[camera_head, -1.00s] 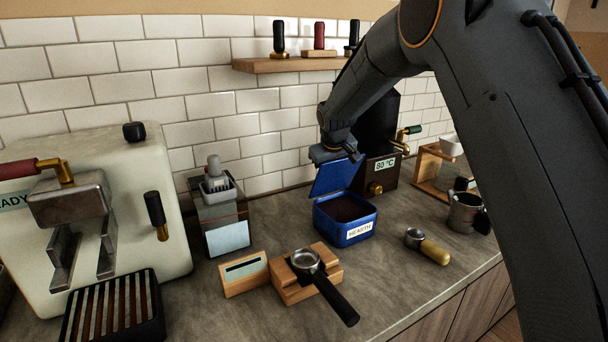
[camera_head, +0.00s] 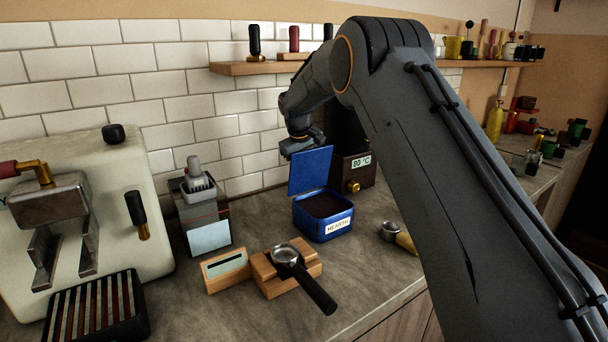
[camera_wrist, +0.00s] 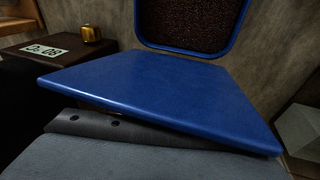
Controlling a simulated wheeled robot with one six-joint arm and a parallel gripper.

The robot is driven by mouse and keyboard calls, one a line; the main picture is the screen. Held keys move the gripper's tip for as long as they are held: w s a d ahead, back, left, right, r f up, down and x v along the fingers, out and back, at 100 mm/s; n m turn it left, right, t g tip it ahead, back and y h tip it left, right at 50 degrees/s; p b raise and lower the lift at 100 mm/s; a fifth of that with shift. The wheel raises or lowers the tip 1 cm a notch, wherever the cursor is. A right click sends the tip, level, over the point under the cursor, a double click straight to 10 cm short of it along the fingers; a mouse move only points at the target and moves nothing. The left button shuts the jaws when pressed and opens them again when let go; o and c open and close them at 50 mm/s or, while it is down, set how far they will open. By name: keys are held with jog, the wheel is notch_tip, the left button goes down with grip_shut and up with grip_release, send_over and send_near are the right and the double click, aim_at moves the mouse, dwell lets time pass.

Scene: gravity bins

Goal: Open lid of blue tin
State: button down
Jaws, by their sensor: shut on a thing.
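The blue tin (camera_head: 312,232) stands on the counter with a label reading HEARTH and dark brown grounds inside; its rim and grounds also show in the wrist view (camera_wrist: 195,28). Its blue lid (camera_head: 310,170) stands up, about vertical, at the tin's back edge. My gripper (camera_head: 301,146) is at the lid's top edge and is shut on it. In the wrist view the lid (camera_wrist: 160,95) fills the middle, with a dark finger along its near edge. The other finger is hidden.
A portafilter (camera_head: 288,256) rests on a wooden stand in front of the tin. A small scoop-like tool (camera_head: 395,235) lies to its right. The dark 80 °C box (camera_head: 352,172) stands close behind. A grinder (camera_head: 203,215) and espresso machine (camera_head: 80,220) are left.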

aim_at(307, 167)
jog(key=c, duration=1.5)
grip_release()
jog(key=shift+c, duration=0.2)
jog(key=b+v, duration=0.2)
jog(key=v, duration=0.6)
jog(key=shift+f, duration=0.1)
